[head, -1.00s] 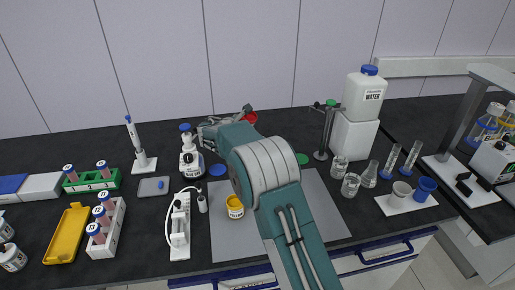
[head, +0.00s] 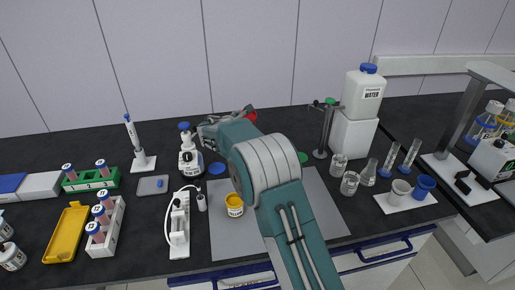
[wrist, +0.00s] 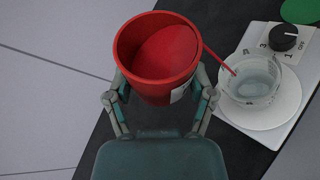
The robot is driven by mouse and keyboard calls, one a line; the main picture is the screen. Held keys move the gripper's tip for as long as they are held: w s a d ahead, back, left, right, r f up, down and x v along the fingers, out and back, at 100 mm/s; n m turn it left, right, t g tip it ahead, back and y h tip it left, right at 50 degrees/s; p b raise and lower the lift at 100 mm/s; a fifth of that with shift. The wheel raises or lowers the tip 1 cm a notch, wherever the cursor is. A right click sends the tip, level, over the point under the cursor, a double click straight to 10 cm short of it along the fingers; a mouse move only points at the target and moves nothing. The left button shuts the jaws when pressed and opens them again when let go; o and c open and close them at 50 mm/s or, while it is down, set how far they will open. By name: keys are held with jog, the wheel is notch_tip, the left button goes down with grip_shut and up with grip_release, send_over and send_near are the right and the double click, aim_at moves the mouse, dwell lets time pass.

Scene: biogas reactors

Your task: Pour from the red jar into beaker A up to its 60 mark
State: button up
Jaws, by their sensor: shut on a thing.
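The red jar (wrist: 158,88) is held between the fingers of my gripper (wrist: 158,98) in the wrist view. A red surface fills much of its inside, and a white label shows at its right side. A thin red stream runs from the jar's right rim down to a clear beaker (wrist: 252,85). The beaker stands on a round white plate, right of the jar and apart from it. Its contents look pale, and its marks and letter are not readable. In the head view the red jar (head: 251,116) shows small beyond my arm, which hides the beaker.
The round plate belongs to a white device (wrist: 292,50) with a black numbered dial. In the head view, a green-topped stand (head: 325,130) and clear glassware (head: 350,183) are to the right.

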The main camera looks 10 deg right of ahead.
jog(key=shift+m+t, duration=0.4)
jog(key=shift+m, duration=0.3)
dwell(1.2)
jog(key=shift+f, duration=0.2)
dwell(0.3)
jog(key=shift+r+m, duration=0.15)
jog(key=shift+m, duration=0.15)
dwell(1.0)
dwell(0.5)
jog(key=shift+n+g, duration=0.5)
jog(key=shift+n, duration=0.6)
jog(key=w+a+r, duration=0.3)
jog(key=w+r, duration=0.1)
jog(key=r, duration=0.1)
jog(key=shift+w+a, duration=0.3)
jog(key=shift+a, duration=0.05)
dwell(0.4)
